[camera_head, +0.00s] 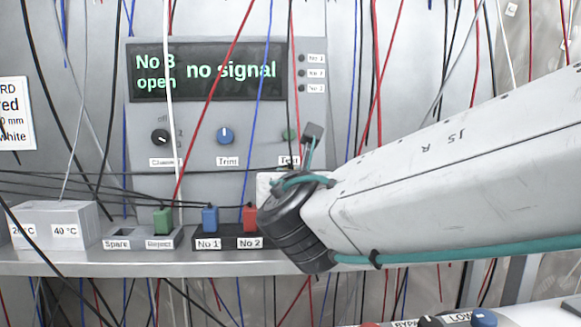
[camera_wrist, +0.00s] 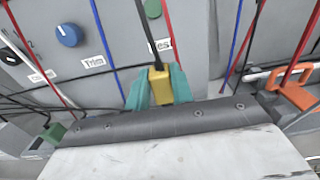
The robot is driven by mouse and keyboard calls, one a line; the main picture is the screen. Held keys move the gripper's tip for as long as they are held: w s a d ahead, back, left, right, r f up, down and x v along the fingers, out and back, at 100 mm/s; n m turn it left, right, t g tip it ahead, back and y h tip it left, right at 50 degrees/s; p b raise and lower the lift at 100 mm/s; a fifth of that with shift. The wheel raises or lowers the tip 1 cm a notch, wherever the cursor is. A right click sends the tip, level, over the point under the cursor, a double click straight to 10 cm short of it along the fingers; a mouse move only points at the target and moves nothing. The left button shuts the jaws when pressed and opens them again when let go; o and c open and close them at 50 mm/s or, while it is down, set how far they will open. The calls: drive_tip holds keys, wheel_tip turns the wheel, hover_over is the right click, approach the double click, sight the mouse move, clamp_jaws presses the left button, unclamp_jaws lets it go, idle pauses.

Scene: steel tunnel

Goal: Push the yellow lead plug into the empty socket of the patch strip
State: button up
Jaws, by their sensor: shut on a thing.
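The yellow lead plug (camera_wrist: 159,86) is held between the teal fingers of my gripper (camera_wrist: 155,90) in the wrist view, with a dark lead rising from its top. In the head view the plug and fingertips are hidden behind my wrist. The patch strip (camera_head: 228,243) is a dark block on the shelf. It holds a blue plug (camera_head: 209,219) at No 1 and a red plug (camera_head: 250,217) at No 2. The strip's right part and the empty socket are hidden by my wrist, so I cannot tell how the plug stands to the socket.
A grey Spare/Reject holder (camera_head: 132,243) with a green plug (camera_head: 163,221) stands left of the strip. A display (camera_head: 207,70) reads "No 3 open no signal". Many thin wires hang around. An orange part (camera_wrist: 296,92) is at right in the wrist view.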

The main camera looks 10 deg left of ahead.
drive_tip(key=shift+f, duration=2.05)
drive_tip(key=shift+f, duration=1.45)
drive_tip(key=o, duration=1)
drive_tip(key=shift+o, duration=0.2)
drive_tip(key=v, duration=0.7)
drive_tip(key=shift+s, duration=0.4)
drive_tip(key=shift+d, duration=0.1)
